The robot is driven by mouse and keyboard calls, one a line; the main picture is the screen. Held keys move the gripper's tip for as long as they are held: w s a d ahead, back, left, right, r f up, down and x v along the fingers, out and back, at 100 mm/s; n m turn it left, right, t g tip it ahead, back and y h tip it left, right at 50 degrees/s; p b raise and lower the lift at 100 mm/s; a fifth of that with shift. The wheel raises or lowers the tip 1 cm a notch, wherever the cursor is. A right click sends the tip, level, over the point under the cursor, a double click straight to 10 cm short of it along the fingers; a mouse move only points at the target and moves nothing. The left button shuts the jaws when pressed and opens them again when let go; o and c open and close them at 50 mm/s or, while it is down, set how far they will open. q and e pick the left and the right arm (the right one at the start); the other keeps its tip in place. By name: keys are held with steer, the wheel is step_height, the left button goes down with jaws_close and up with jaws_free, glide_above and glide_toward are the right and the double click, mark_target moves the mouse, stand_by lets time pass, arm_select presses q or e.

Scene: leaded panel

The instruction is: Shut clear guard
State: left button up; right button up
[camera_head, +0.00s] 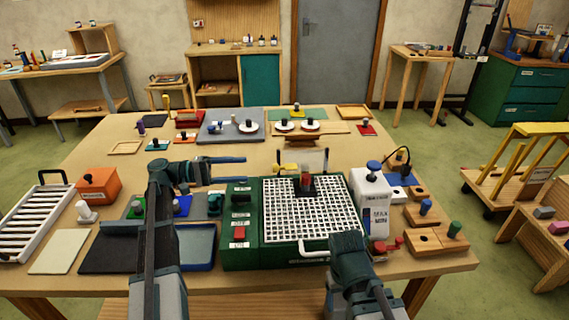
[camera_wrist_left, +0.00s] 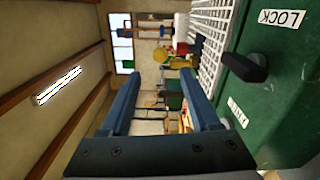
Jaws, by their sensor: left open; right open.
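A green machine (camera_head: 240,255) with a white grid bed (camera_head: 305,218) stands at the front middle of the table. A clear panel in a thin frame (camera_head: 318,160), which looks like the guard, stands upright at its back edge. My left gripper (camera_head: 243,170) is open and empty, its fingers pointing right, left of the panel and apart from it. In the left wrist view its open jaws (camera_wrist_left: 165,105) have nothing between them. My right gripper (camera_head: 348,243) is low at the machine's front right, beside a white handle (camera_head: 318,246); its fingertips are hard to make out.
A black lever (camera_wrist_left: 243,67) and LOCK label (camera_wrist_left: 282,18) show on the machine in the left wrist view. A dark block with a red-topped post (camera_head: 305,182) sits on the grid. A white bottle-like unit (camera_head: 371,200) stands close on the right. An orange box (camera_head: 98,185) is left.

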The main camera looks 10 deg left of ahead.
mark_target(280, 168)
arm_select(q)
steer(key=x, duration=1.4)
steer(key=shift+a, duration=0.1)
jaws_close()
stand_by(1.0)
steer(key=shift+f, duration=0.15)
